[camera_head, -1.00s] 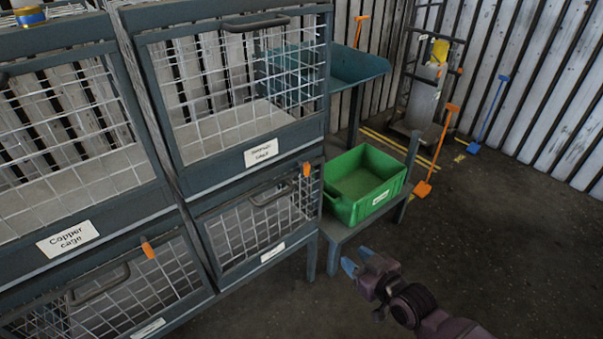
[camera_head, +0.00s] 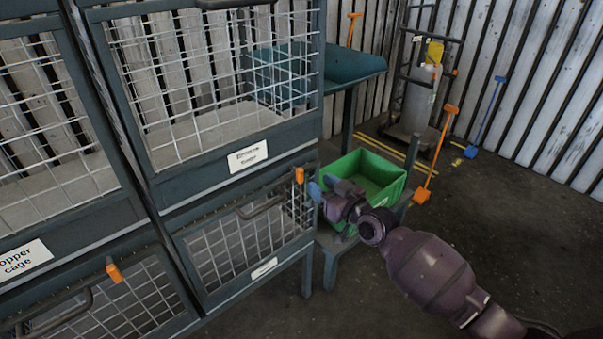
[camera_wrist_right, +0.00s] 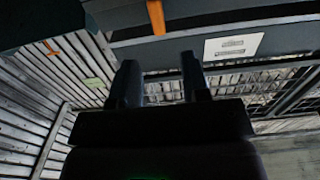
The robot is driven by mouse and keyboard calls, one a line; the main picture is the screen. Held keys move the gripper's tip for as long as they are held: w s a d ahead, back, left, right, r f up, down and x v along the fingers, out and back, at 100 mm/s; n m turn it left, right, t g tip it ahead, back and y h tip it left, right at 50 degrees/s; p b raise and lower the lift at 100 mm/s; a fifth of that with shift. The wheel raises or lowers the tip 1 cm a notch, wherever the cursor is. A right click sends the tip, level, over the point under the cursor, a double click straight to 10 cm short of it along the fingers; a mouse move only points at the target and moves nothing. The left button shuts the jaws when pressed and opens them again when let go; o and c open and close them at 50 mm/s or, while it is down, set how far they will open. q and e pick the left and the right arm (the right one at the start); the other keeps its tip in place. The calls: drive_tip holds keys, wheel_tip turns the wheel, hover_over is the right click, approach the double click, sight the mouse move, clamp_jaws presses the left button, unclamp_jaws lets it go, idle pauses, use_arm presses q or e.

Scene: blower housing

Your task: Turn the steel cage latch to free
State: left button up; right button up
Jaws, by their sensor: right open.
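Wire-mesh cages stand at the left; the lower-right cage (camera_head: 248,245) has an orange latch handle (camera_head: 299,175) at its upper right corner, pointing upward. A second orange latch handle (camera_head: 114,270) sits on the lower-left cage (camera_head: 100,304). The lower labels are too small to read, so I cannot tell which is the steel cage. My right gripper (camera_head: 320,189) appears just right of the right-hand latch, open and empty. In the right wrist view, an orange handle (camera_wrist_right: 156,17) shows beyond the open fingers (camera_wrist_right: 160,82). My left gripper is not in view.
A green bin (camera_head: 368,177) stands on a low stand beside the cages, partly behind my right gripper. A teal tray (camera_head: 345,70) is behind it. Orange (camera_head: 436,150) and blue (camera_head: 486,115) long-handled tools lean at the back. The floor at right is clear.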

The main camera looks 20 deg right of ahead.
sight(302, 172)
drive_tip(key=x, duration=0.3)
drive_tip(key=b+x, duration=0.1)
drive_tip(key=x, duration=0.2)
drive_tip(key=shift+f, duration=0.2)
drive_tip(key=shift+x, duration=0.75)
drive_tip(key=shift+r, duration=0.1)
clamp_jaws()
